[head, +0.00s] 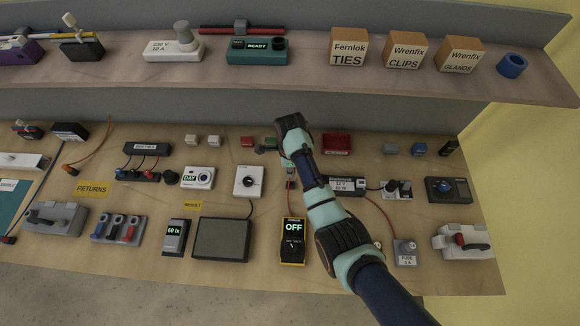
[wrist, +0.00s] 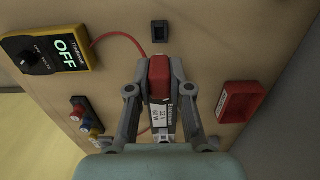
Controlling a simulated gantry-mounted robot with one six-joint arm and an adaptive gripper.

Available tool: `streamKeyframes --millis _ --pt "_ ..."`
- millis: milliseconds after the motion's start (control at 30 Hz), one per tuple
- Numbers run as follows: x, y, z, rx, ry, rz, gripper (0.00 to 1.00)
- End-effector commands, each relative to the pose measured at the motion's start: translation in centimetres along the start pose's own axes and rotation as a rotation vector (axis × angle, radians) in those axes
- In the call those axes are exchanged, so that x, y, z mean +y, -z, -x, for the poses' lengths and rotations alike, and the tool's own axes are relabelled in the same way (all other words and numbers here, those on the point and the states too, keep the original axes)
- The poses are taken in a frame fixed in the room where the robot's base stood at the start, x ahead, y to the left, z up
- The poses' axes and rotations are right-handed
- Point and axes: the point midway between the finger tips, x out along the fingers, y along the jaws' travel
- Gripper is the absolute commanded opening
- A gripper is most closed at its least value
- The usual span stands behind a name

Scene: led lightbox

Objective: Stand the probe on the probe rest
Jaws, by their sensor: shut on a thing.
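The red probe (wrist: 159,72) is between the two fingers of my gripper (wrist: 155,66) in the wrist view. My gripper is shut on it. A small dark block with a square opening, which looks like the probe rest (wrist: 159,32), is on the bench ahead of the fingertips, apart from the probe. The yellow meter (head: 293,241) reads OFF in the head view; it is also at the upper left of the wrist view (wrist: 50,48). A red lead (wrist: 118,39) runs from it toward the probe. In the head view my arm largely hides the gripper.
An open red tray (head: 337,144) lies right of my arm. A labelled 12 V box (head: 343,186) is beside the arm, below the gripper. A shelf (head: 300,70) with boxes runs across the back.

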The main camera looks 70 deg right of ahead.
Motion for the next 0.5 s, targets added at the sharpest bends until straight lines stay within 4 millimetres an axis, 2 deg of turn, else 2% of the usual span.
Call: streamKeyframes --millis 33,100,500 --pt "0.1 0.0 -1.2 0.001 -0.002 0.0 0.0" --pt "0.1 0.0 -2.0 0.001 -0.003 0.001 0.0" --pt "0.1 0.0 -6.3 0.001 -0.002 0.001 0.0"
